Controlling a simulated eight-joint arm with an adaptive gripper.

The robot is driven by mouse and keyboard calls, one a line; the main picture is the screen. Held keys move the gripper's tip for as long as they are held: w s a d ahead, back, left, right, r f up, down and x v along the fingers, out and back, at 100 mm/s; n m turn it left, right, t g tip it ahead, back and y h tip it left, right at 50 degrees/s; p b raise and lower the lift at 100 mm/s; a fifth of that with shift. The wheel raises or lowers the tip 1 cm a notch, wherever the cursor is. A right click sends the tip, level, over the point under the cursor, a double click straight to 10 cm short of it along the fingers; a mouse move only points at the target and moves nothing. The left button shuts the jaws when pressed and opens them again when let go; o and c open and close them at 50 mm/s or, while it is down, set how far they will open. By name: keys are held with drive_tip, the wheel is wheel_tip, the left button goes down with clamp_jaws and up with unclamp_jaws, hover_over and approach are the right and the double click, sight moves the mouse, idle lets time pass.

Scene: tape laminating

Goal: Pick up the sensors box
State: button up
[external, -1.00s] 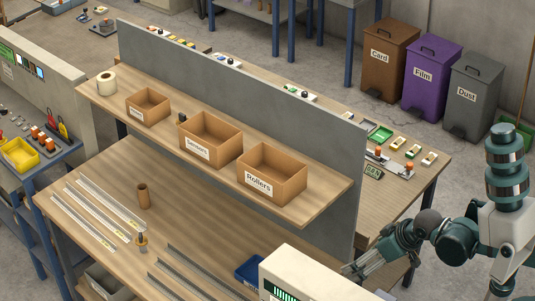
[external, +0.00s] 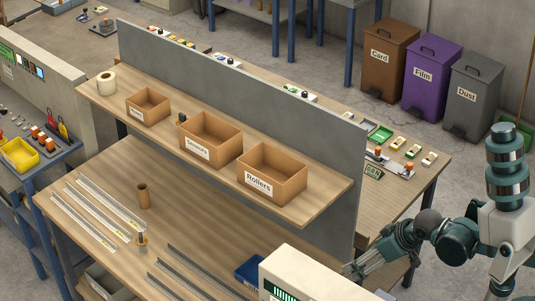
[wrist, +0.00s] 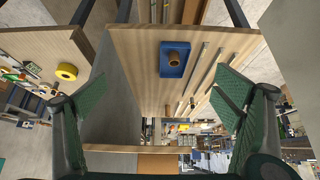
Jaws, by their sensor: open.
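The sensors box (external: 208,141) is an open brown cardboard box with a white "Sensors" label. It stands upright on the raised wooden shelf in the external view, between a smaller box and the Rollers box. My gripper (external: 352,268) is at the lower right of the external view, past the shelf's right end and well apart from the sensors box. In the wrist view my gripper (wrist: 160,100) has its two green-padded fingers spread wide with nothing between them. I cannot make out the sensors box in the wrist view.
The Rollers box (external: 271,175) stands right of the sensors box, and a smaller box (external: 148,107) stands left. A grey panel (external: 240,95) runs behind the shelf. A white machine (external: 305,275) stands near my gripper. A blue tray (wrist: 174,58) lies on the bench.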

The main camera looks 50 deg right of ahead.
drive_tip(key=w+r+g+p, duration=0.1)
drive_tip(key=w+r+p, duration=0.2)
drive_tip(key=w+r, duration=0.85)
drive_tip(key=w+r+p, duration=0.2)
drive_tip(key=w+r, duration=0.7)
drive_tip(key=w, duration=0.6)
drive_tip(key=w+r+g+p, duration=0.1)
drive_tip(key=w+r+p, duration=0.2)
drive_tip(key=w, duration=3)
drive_tip(key=p, duration=0.3)
drive_tip(key=shift+w+g, duration=0.3)
drive_tip(key=shift+g, duration=0.1)
drive_tip(key=shift+x, duration=1.3)
